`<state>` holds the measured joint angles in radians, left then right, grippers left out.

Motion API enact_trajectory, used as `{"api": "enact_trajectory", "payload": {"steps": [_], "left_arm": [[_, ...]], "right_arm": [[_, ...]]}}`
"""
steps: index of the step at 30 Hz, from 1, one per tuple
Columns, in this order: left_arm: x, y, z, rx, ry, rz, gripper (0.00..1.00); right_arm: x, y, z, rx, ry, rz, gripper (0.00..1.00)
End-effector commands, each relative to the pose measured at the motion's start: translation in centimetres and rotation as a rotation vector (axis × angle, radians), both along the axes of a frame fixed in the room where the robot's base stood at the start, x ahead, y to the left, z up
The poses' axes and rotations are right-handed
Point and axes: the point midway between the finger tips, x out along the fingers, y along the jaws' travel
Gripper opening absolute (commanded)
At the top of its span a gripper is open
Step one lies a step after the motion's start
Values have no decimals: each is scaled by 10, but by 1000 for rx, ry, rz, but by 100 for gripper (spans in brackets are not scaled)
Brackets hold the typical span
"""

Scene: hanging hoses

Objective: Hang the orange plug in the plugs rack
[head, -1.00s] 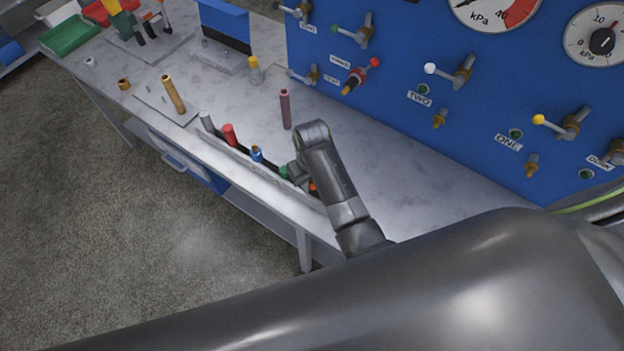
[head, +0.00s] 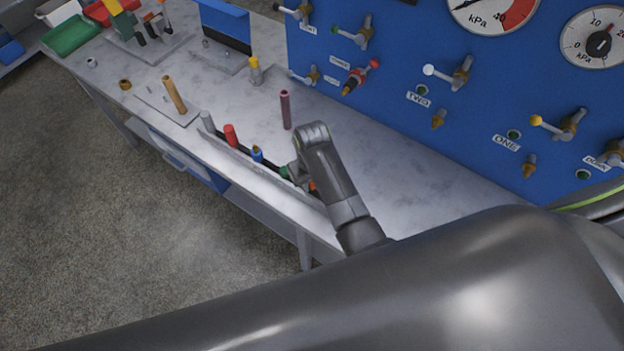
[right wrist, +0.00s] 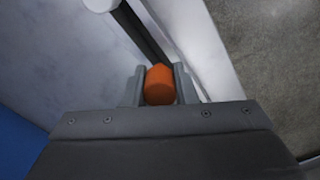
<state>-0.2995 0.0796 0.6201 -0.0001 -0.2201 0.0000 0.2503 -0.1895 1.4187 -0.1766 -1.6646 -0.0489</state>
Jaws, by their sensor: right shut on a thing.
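The orange plug (right wrist: 159,85) is between the two fingers of my right gripper (right wrist: 159,88) in the right wrist view. The gripper is shut on it. In the head view only a sliver of the orange plug (head: 313,187) shows beside my right gripper (head: 297,174). The plugs rack (head: 262,172) runs along the front edge of the table and holds grey, red, blue and green plugs. The orange plug is at the rack's near end, by the green plug (head: 286,172). Whether it sits in a slot is hidden by my gripper. My left gripper is not in view.
A blue panel (head: 420,120) with valves and gauges stands behind the table. A purple rod (head: 285,110) and a tan rod (head: 174,94) stand upright on the table (head: 400,165). Green and red trays are at the far left. The tabletop right of my gripper is clear.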

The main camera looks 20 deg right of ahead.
Motion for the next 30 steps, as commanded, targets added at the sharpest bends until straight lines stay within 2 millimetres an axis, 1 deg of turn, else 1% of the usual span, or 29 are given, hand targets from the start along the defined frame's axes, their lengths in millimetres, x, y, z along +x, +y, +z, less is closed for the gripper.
{"api": "enact_trajectory", "payload": {"steps": [14,24,30], "left_arm": [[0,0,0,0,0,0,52],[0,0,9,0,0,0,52],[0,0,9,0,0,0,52]], "right_arm": [[0,0,0,0,0,0,0],[0,0,1,0,1,0,0],[0,0,0,0,0,0,0]]}}
